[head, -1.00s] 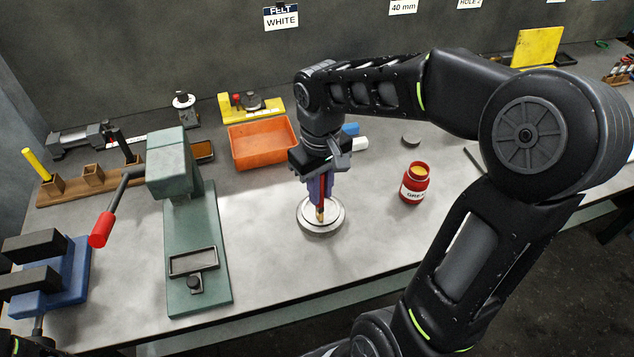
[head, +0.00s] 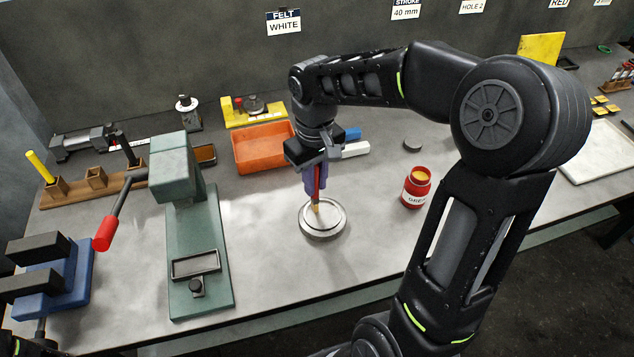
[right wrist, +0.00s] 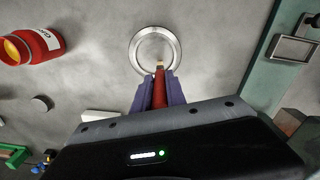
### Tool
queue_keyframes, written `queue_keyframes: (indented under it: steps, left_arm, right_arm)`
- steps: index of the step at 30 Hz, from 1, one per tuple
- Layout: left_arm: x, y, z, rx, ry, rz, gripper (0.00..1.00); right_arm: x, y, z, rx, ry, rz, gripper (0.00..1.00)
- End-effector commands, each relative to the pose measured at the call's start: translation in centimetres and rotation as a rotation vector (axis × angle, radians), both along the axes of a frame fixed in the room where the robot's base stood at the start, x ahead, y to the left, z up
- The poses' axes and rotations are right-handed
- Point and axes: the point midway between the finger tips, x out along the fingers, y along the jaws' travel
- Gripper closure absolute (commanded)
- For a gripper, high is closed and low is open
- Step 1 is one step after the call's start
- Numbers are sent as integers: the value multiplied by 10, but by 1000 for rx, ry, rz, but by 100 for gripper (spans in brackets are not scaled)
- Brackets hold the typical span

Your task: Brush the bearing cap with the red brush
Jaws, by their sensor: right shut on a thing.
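The bearing cap (head: 323,231) is a round silver disc with a raised ring, flat on the grey bench. It also shows in the right wrist view (right wrist: 138,58). My right gripper (head: 316,186) is shut on the red brush (head: 316,192) and points down above the cap. The brush's pale tip is at the cap's upper part in the head view; I cannot tell for sure whether it touches. In the right wrist view the red handle (right wrist: 159,95) lies between the purple fingers. My left gripper is not in view.
A red grease jar (head: 416,187) stands right of the cap. A green press (head: 200,250) with a red-knobbed lever stands to the left. An orange tray (head: 262,160) is behind. The bench in front of the cap is clear.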

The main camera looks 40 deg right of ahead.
Motion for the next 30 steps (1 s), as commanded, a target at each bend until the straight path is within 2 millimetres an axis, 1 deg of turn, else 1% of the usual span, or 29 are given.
queue_keyframes:
  steps: [8,11,18,21,30]
  left_arm:
    - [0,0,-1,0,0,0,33]
    - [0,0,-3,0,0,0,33]
    - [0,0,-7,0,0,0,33]
    - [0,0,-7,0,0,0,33]
    - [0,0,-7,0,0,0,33]
  right_arm:
    - [-3,1,0,0,-1,-1,100]
    - [-9,2,0,0,-1,-1,100]
    - [-31,8,-1,0,-1,-1,100]
    - [-36,9,-1,0,-1,-1,100]
    - [-38,9,-2,1,1,-1,100]
